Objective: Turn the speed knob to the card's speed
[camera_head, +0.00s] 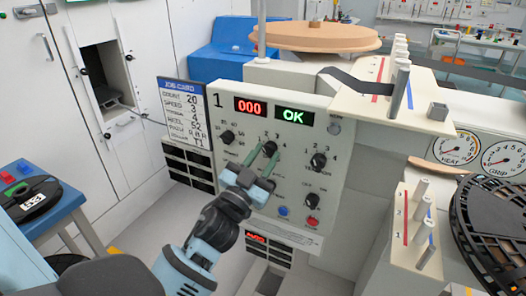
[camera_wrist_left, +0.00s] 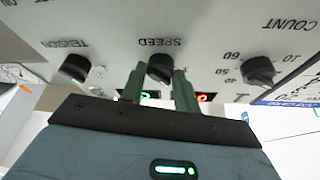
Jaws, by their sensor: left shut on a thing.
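The speed knob (camera_head: 270,147) is a small black dial in the middle of the panel's upper knob row. In the left wrist view the speed knob (camera_wrist_left: 160,67) sits between the two green fingers of my left gripper (camera_wrist_left: 160,78), which is shut on it. In the head view my left gripper (camera_head: 263,156) reaches up to the panel from below. The knob's pointer is too small and covered to read. The job card (camera_head: 182,115), left of the panel, reads count 20, speed 3 and tension 4. My right gripper is not in view.
The count knob (camera_head: 227,136) and tension knob (camera_head: 318,160) flank the speed knob. Displays read 000 (camera_head: 250,107) and OK (camera_head: 294,115). Blue (camera_head: 283,211) and red (camera_head: 313,221) buttons are lower right. A reel (camera_head: 32,197) lies on the blue table at left.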

